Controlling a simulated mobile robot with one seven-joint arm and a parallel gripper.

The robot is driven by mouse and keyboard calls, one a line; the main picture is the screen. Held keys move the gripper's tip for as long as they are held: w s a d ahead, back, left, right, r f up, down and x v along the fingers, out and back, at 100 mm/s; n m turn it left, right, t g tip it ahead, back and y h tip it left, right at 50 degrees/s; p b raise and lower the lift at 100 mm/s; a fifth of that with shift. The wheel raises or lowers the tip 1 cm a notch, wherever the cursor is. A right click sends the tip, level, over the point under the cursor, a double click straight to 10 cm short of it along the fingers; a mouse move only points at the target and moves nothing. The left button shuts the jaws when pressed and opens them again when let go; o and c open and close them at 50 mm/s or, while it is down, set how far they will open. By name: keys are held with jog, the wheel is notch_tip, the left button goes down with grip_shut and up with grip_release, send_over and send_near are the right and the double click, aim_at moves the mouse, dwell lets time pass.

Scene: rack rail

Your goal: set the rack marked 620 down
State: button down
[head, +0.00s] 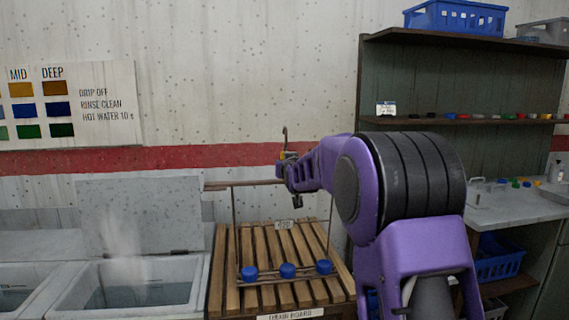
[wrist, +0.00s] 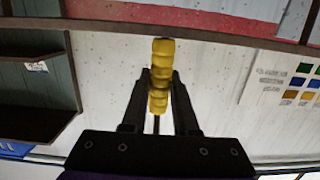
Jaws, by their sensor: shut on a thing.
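My gripper (head: 289,160) is shut on the yellow ribbed grip (wrist: 159,98) of a rack, which shows between both fingers in the wrist view. A thin hook (head: 285,138) rises above the gripper. The rack's thin wires (head: 236,230) hang down on both sides, with three blue round pieces (head: 288,271) at the bottom. A small tag (head: 284,225) hangs in the rack; its number is too small to read surely. The rack hangs upright over the wooden slatted drain board (head: 230,298). I cannot tell whether its lower end touches the slats.
Open basins (head: 135,290) with liquid stand left of the board, one with a raised lid (head: 140,215) and vapour. A dark shelf unit (head: 460,80) with a blue crate (head: 455,18) stands right. A brown bar (head: 244,184) runs left from near the gripper.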

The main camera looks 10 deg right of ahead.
jog(key=shift+f, duration=0.2)
dwell(0.5)
jog(key=c, duration=0.6)
grip_release()
jog(key=shift+c, duration=0.2)
jog(key=shift+o, duration=0.6)
jog(key=shift+f, duration=0.25)
jog(key=o, duration=0.5)
jog(key=shift+s+r, duration=0.1)
jog(key=shift+s+d, duration=0.1)
jog(key=shift+s, duration=5.8)
